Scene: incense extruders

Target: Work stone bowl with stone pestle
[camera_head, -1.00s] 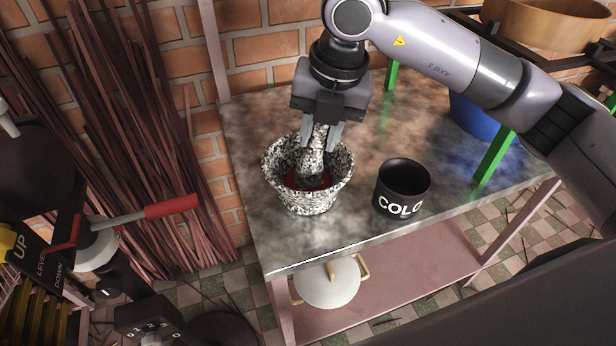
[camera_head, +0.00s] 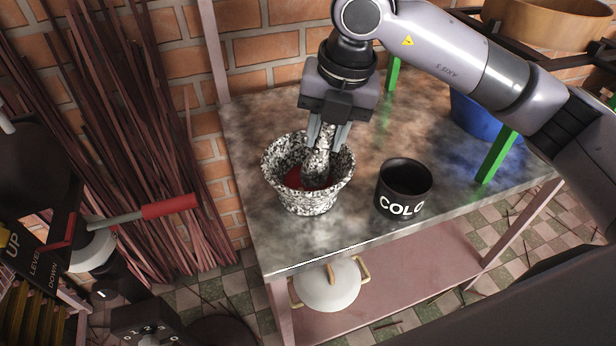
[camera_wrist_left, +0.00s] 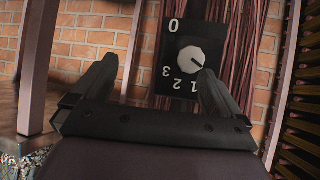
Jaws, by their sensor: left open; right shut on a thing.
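The speckled black-and-white stone bowl (camera_head: 306,199) stands upright on the metal table (camera_head: 255,240), with red material inside. My right gripper (camera_head: 328,135) points down above the bowl and is shut on the speckled stone pestle (camera_head: 317,163). The pestle's lower end is inside the bowl, toward its right side; whether its tip touches the bottom is hidden. My left gripper (camera_wrist_left: 150,95) is open and empty in the left wrist view, with a dial panel (camera_wrist_left: 187,58) beyond its fingers. The left gripper does not show clearly in the head view.
A black cup (camera_head: 403,190) lettered "COLO" stands close right of the bowl. A blue container (camera_head: 474,115) sits farther back right. A lidded white pot (camera_head: 328,288) is on the lower shelf. A red-handled lever (camera_head: 168,206) and incense sticks (camera_head: 125,130) are at left.

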